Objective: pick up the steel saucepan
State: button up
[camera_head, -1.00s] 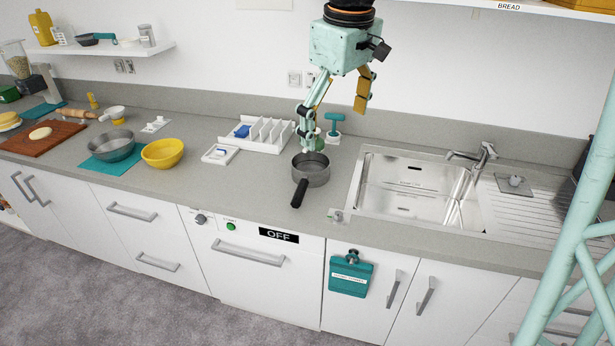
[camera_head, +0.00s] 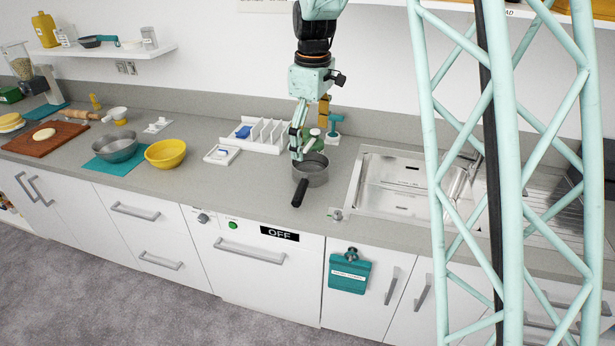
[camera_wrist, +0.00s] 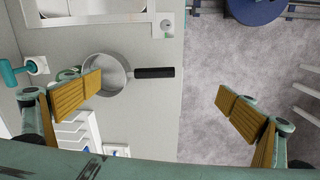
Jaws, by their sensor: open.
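The steel saucepan (camera_head: 312,176) stands upright on the grey counter, left of the sink. Its black handle (camera_head: 299,193) points toward the counter's front edge. In the wrist view the saucepan (camera_wrist: 112,68) lies near the left finger, which covers part of its rim, and the handle (camera_wrist: 154,72) points right. My gripper (camera_head: 309,147) is at the saucepan's back side, with one finger in front of part of the pan in the head view. My gripper (camera_wrist: 162,98) is open, its tan-padded fingers wide apart, with nothing held. I cannot tell whether a finger touches the pan.
The white rack (camera_head: 262,135) stands left of the saucepan, and a teal-handled tool (camera_head: 334,127) is close behind it. The sink (camera_head: 390,186) lies to the right. A yellow bowl (camera_head: 166,153) and a steel bowl (camera_head: 117,146) stand farther left.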

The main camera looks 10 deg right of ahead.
jog(key=n+p, duration=0.1)
jog(key=n, duration=0.1)
send_over(301, 186)
notch_tip(301, 186, down, 10)
jog(key=shift+g, duration=0.3)
jog(key=shift+w, duration=0.1)
jog(key=shift+f, duration=4.2)
jog(key=shift+f, duration=0.1)
jog(key=shift+f, duration=2.5)
jog(key=shift+c, duration=0.9)
jog(key=c, duration=0.8)
